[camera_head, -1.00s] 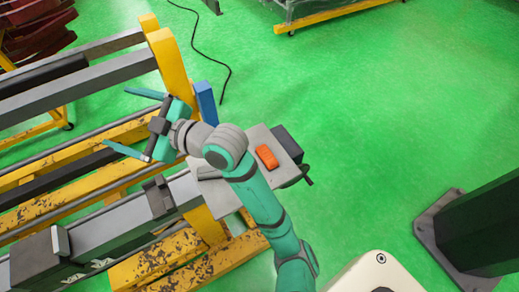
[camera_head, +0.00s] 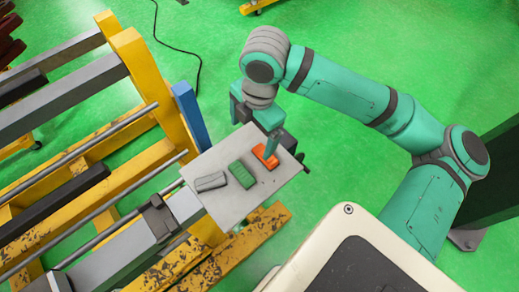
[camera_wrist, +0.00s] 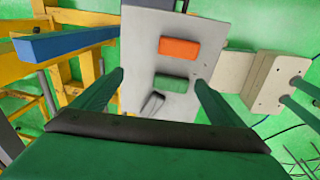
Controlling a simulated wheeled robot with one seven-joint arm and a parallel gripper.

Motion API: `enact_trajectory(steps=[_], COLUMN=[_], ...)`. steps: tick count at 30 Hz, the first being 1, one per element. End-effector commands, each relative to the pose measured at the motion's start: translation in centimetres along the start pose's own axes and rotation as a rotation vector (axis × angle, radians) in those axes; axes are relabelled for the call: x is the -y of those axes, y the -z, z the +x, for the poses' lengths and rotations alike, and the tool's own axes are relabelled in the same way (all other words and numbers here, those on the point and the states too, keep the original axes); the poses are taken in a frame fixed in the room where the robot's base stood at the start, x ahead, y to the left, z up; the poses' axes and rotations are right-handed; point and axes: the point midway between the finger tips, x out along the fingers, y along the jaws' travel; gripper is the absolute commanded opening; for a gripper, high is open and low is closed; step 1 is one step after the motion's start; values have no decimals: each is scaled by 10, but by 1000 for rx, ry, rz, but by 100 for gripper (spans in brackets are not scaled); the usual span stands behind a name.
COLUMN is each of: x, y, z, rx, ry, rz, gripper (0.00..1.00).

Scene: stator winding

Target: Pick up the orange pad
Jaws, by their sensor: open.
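The orange pad (camera_head: 266,156) lies on a grey plate (camera_head: 228,208), toward its far right end, partly hidden by a finger of my gripper in the head view. In the wrist view the orange pad (camera_wrist: 179,48) is fully visible, beyond the fingertips. A green pad (camera_head: 242,175) lies beside it, and a grey pad (camera_head: 210,182) lies further left. My gripper (camera_wrist: 155,82) is open and empty, its two fingers spread on either side of the plate in the wrist view. In the head view it hangs above the plate's far end, near the orange pad.
A yellow frame (camera_head: 155,75) with grey bars stands left of the plate. A blue post (camera_head: 189,115) rises by the plate's far left corner. Open green floor lies beyond.

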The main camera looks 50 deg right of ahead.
Motion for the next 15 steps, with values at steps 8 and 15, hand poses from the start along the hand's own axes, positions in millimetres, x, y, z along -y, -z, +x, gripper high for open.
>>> enact_trajectory(steps=[8, 15], x=[35, 38], y=[-28, -30], z=[1, 36], rx=[65, 63], ry=[109, 109], rz=[9, 9], gripper=[92, 92])
